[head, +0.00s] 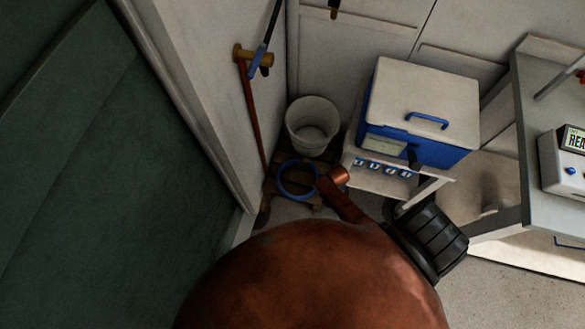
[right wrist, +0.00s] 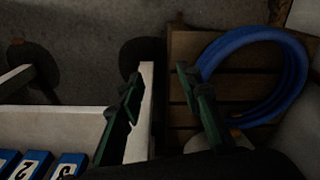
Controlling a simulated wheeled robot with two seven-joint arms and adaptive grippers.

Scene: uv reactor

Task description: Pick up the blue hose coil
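The blue hose coil (head: 281,187) lies as a ring on a small wooden pallet (head: 265,200) in the corner, in front of a pale bucket. It also shows in the right wrist view (right wrist: 299,72), on the pallet slats at the right. My right gripper (right wrist: 160,78) is open, with its two dark green fingers apart and nothing seen between them. The coil is to the right of the fingers; the right finger overlaps its left edge in the picture. Whether they touch cannot be told. In the head view my right gripper cannot be made out. My left gripper is not in view.
A pale bucket (head: 312,121) stands behind the coil. A white stand with blue number tags (head: 366,163) and a blue box with a white lid (head: 425,95) are to the right. A red pole (head: 252,120) leans along the wall at left. Walls close in the corner.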

